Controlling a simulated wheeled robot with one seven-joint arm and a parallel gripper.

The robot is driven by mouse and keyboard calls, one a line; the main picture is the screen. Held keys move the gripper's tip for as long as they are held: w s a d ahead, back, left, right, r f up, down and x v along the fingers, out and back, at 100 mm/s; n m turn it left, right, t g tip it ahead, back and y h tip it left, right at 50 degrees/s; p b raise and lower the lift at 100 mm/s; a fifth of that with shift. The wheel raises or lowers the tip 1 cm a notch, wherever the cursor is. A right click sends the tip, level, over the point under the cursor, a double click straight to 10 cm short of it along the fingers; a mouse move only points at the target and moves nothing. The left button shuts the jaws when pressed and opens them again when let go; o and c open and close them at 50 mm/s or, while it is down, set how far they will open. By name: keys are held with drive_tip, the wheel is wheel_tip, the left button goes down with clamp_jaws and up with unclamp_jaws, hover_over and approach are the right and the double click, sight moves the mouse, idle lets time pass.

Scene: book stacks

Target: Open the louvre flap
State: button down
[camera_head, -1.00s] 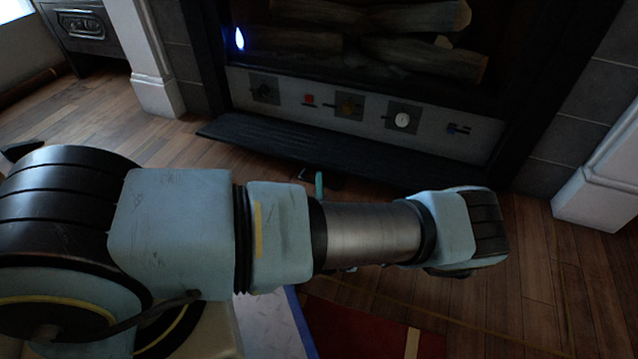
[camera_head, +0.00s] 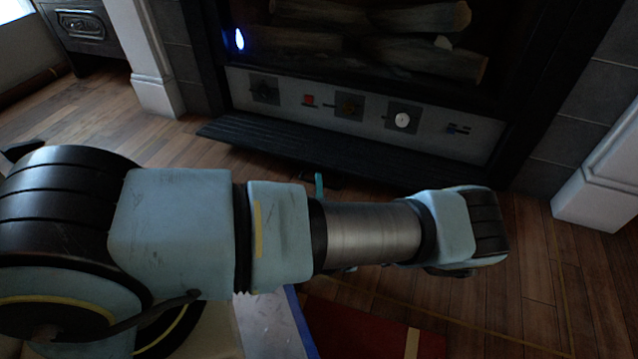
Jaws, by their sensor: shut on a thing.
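The louvre flap (camera_head: 290,146) is a long black slatted panel at the foot of the fireplace. It is folded down and outward, with the control panel (camera_head: 365,110) exposed above it. My gripper (camera_head: 321,183) shows only as a small teal and dark part at the flap's front edge, just past my arm. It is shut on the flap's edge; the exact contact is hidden. My arm crosses the picture in front and hides the rest of the gripper.
The panel carries a red button (camera_head: 309,100), a white knob (camera_head: 402,120) and other small controls. Logs (camera_head: 390,50) and a blue flame (camera_head: 239,39) are above. White pillar bases stand at both sides.

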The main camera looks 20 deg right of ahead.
sight(321, 165)
drive_tip(key=shift+m+g, duration=0.3)
drive_tip(key=shift+g, duration=0.4)
drive_tip(key=shift+w+d+r+p, duration=0.15)
drive_tip(key=shift+r+p, duration=0.85)
drive_tip(key=shift+p, duration=0.05)
drive_tip(key=shift+w+d+r+p, duration=0.1)
drive_tip(key=shift+r+p, duration=0.9)
drive_tip(key=shift+w+d+r+p, duration=0.15)
drive_tip(key=shift+r+p, duration=0.85)
drive_tip(key=shift+p, duration=0.05)
drive_tip(key=c, duration=0.9)
unclamp_jaws()
drive_tip(key=shift+s+a, duration=0.1)
